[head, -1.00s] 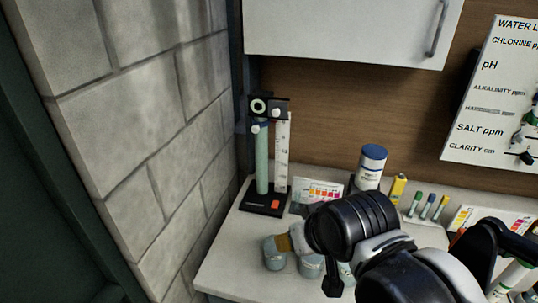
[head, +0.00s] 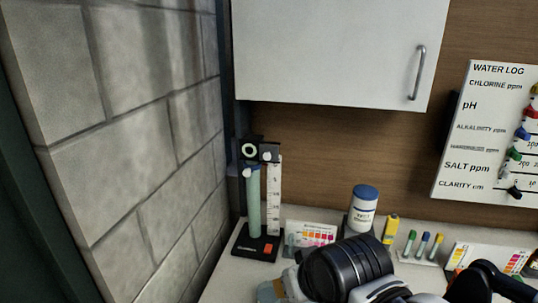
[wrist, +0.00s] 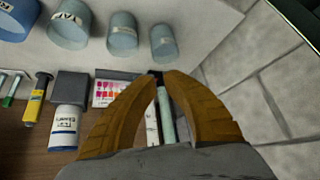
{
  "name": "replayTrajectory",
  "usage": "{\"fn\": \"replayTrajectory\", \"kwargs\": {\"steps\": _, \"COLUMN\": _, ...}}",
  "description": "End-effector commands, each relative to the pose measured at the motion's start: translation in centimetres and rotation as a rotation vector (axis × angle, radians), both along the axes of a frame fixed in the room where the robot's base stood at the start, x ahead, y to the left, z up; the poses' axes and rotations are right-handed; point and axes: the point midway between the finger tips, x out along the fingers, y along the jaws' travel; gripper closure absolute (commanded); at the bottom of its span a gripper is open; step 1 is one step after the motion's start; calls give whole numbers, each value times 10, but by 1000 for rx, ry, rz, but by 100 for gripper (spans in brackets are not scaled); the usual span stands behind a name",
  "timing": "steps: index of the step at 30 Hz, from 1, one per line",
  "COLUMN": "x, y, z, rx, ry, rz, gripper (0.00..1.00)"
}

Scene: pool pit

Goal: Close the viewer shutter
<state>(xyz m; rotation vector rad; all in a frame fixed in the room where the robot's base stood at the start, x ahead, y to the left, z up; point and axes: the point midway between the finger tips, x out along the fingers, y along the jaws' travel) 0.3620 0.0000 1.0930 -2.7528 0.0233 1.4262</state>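The viewer (head: 254,205) stands upright at the back left of the counter, with a black base, a pale green tube and a white scale strip. Its black top has a round eyepiece ring (head: 249,150). Beside the ring, to its right, sits a small dark square plate with a pale knob (head: 266,155), apparently the shutter; the ring is uncovered. In the wrist view, my gripper (wrist: 164,77) has two orange-brown fingers whose tips converge and look shut, with nothing held. The viewer's tube (wrist: 166,115) shows beyond, between the fingers. My gripper's fingertips are not clear in the head view.
A block wall (head: 130,150) rises close left of the viewer. A white cabinet (head: 335,50) hangs above. A white jar with a blue lid (head: 363,210), a colour card (head: 312,236) and a yellow tube (head: 390,230) stand right. Several grey-blue cups (wrist: 122,35) line the counter.

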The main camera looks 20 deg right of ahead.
Motion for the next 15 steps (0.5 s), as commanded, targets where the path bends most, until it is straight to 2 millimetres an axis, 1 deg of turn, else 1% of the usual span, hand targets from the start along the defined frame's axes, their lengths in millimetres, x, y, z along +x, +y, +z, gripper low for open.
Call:
{"fn": "replayTrajectory", "kwargs": {"steps": 1, "x": 4, "y": -2, "z": 12, "rx": 38, "ry": 8, "rz": -46, "gripper": 100}}
{"fn": "replayTrajectory", "kwargs": {"steps": 2, "x": 7, "y": -3, "z": 20, "rx": 75, "ry": 15, "rz": -90, "gripper": 100}}
{"fn": "replayTrajectory", "kwargs": {"steps": 5, "x": 22, "y": -9, "z": 54, "rx": 267, "ry": 59, "rz": -311, "gripper": 100}}
{"fn": "replayTrajectory", "kwargs": {"steps": 6, "x": 30, "y": -13, "z": 71, "rx": 364, "ry": 81, "rz": -425, "gripper": 100}}
{"fn": "replayTrajectory", "kwargs": {"steps": 8, "x": 45, "y": -20, "z": 98, "rx": 524, "ry": 119, "rz": -611, "gripper": 100}}
{"fn": "replayTrajectory", "kwargs": {"steps": 9, "x": 55, "y": -25, "z": 114, "rx": 632, "ry": 148, "rz": -735, "gripper": 100}}
{"fn": "replayTrajectory", "kwargs": {"steps": 11, "x": 71, "y": -34, "z": 139, "rx": 791, "ry": 191, "rz": -921, "gripper": 100}}
{"fn": "replayTrajectory", "kwargs": {"steps": 12, "x": 82, "y": -41, "z": 155, "rx": 898, "ry": 223, "rz": -1042, "gripper": 100}}
{"fn": "replayTrajectory", "kwargs": {"steps": 15, "x": 108, "y": -62, "z": 194, "rx": 1150, "ry": 310, "rz": -1331, "gripper": 100}}
